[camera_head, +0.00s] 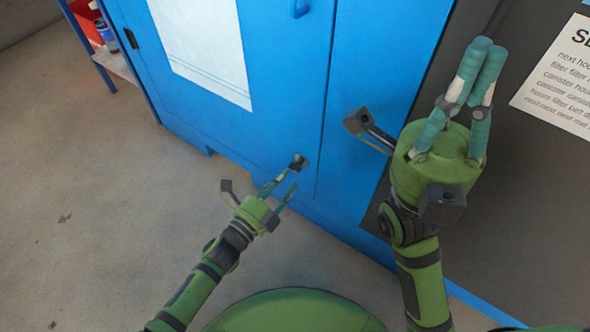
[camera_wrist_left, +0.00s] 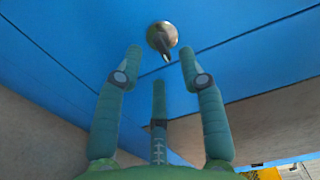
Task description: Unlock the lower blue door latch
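The lower latch (camera_head: 299,161) is a small dark knob low on the blue door (camera_head: 275,90), near its right edge. In the left wrist view the latch (camera_wrist_left: 162,38) is a round metal piece with a projecting handle. My left gripper (camera_head: 294,176) is close to the latch; in its wrist view the open fingertips (camera_wrist_left: 160,56) are on either side below it, with nothing between them. A third finger is lower in the middle. I cannot tell whether any finger touches the latch. My right gripper (camera_head: 486,45) points up at the right, away from the latch; its finger gap is unclear.
A white sheet (camera_head: 205,45) is on the blue door. A dark panel with a white sign (camera_head: 560,80) is at the right. A shelf with a red container (camera_head: 86,22) stands at far left. The floor (camera_head: 100,200) at left is clear.

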